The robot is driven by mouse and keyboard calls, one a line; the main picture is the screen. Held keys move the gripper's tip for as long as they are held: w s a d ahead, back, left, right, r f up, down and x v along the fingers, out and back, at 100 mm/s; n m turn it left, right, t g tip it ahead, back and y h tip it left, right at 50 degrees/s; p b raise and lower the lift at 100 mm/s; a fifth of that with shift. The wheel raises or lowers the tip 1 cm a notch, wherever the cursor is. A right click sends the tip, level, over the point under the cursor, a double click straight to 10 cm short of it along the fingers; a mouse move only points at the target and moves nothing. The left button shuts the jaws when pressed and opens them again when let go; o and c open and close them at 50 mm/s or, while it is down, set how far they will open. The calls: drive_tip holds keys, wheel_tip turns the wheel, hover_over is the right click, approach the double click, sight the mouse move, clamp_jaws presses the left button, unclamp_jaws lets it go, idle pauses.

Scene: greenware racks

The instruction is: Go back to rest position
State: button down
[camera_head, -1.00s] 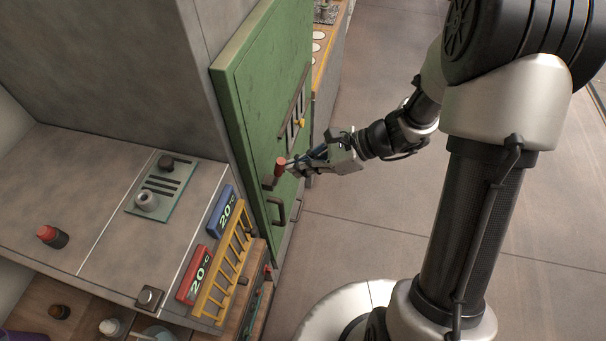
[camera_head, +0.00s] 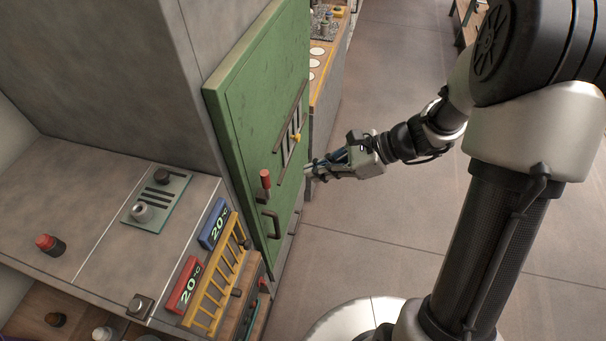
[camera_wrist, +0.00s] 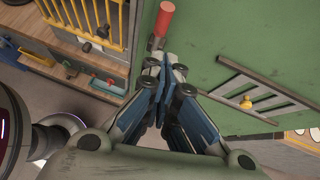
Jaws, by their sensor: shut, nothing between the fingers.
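My gripper (camera_head: 312,172) is shut and empty in the head view, to the right of the green door (camera_head: 262,120) and its red-handled lever (camera_head: 265,182). It looks apart from the lever. In the wrist view my gripper (camera_wrist: 163,68) has its fingers together, with the lever's red grip (camera_wrist: 165,20) beyond the tips and the green door (camera_wrist: 215,60) filling the right side. My arm reaches in from the right of the head view.
A dark pull handle (camera_head: 270,224) and a slotted vent with a yellow knob (camera_head: 296,136) are on the door. A yellow rail (camera_head: 215,275) and red and blue displays stand at the lower left. Open floor (camera_head: 385,225) lies to the right.

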drive_tip(key=d+r, duration=0.1)
drive_tip(key=r, duration=0.1)
drive_tip(key=d+r, duration=0.2)
drive_tip(key=shift+s+d+r, duration=0.1)
drive_tip(key=shift+s+d, duration=0.05)
drive_tip(key=shift+s, duration=0.05)
drive_tip(key=shift+s, duration=0.1)
drive_tip(key=s+d+f+n+t+h+b, duration=0.1)
drive_tip(key=s+n+h+b, duration=0.4)
drive_tip(key=s+n+b, duration=0.2)
drive_tip(key=s+d+f+n+t+h+b, duration=0.1)
drive_tip(key=s+n+h+b, duration=0.4)
drive_tip(key=s+n, duration=0.6)
drive_tip(key=shift+s+d+f+n+t+h+b, duration=0.3)
drive_tip(key=shift+s+d+f+n+h+b, duration=0.2)
drive_tip(key=shift+n+b, duration=0.35)
drive_tip(key=shift+w, duration=0.1)
idle(0.5)
